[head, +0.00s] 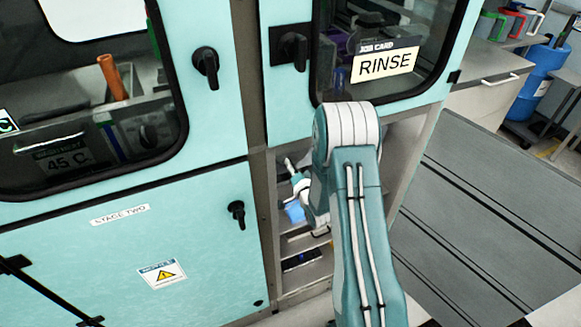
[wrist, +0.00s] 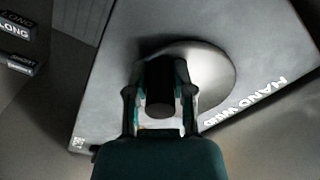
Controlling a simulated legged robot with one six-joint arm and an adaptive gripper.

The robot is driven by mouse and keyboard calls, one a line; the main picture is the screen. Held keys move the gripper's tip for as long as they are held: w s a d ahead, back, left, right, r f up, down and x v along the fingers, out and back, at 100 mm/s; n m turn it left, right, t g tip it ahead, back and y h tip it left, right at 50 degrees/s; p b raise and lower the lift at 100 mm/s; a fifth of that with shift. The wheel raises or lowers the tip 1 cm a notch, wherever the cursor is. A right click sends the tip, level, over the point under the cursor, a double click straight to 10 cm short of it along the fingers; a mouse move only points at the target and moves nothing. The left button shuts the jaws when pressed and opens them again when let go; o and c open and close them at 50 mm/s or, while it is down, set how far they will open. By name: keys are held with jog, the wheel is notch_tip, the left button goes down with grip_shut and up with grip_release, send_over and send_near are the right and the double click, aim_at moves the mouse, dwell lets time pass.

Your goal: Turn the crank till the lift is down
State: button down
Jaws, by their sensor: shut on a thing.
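In the wrist view the crank is a dark round handle (wrist: 159,88) on a pale grey disc (wrist: 215,75). The disc sits on a grey panel (wrist: 110,105) lettered "HAND WIND", upside down in this view. My gripper (wrist: 160,92) is shut on the handle, one finger on each side. In the head view my arm reaches into an open bay below the window with the "RINSE" card (head: 384,64). My gripper there is mostly hidden by the arm, and so is the crank. I cannot make out the lift or its height.
Pale teal cabinet doors with black knobs (head: 237,212) stand left of the bay. A small blue thing (head: 294,211) shows inside it. A grey ridged floor panel (head: 490,215) lies to the right. Black boxes marked "LONG" (wrist: 15,30) are at the wrist view's left.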

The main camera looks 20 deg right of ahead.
aim_at(296, 169)
jog(key=shift+c, duration=2.4)
grip_release()
jog(key=shift+w+d+r, duration=0.1)
jog(key=shift+w+d, duration=0.1)
jog(key=shift+w, duration=0.05)
notch_tip(296, 169, up, 10)
jog(key=shift+s+d, duration=0.15)
jog(key=shift+s, duration=1.35)
jog(key=s, duration=0.9)
jog(key=shift+s, duration=0.25)
jog(key=shift+d, duration=0.1)
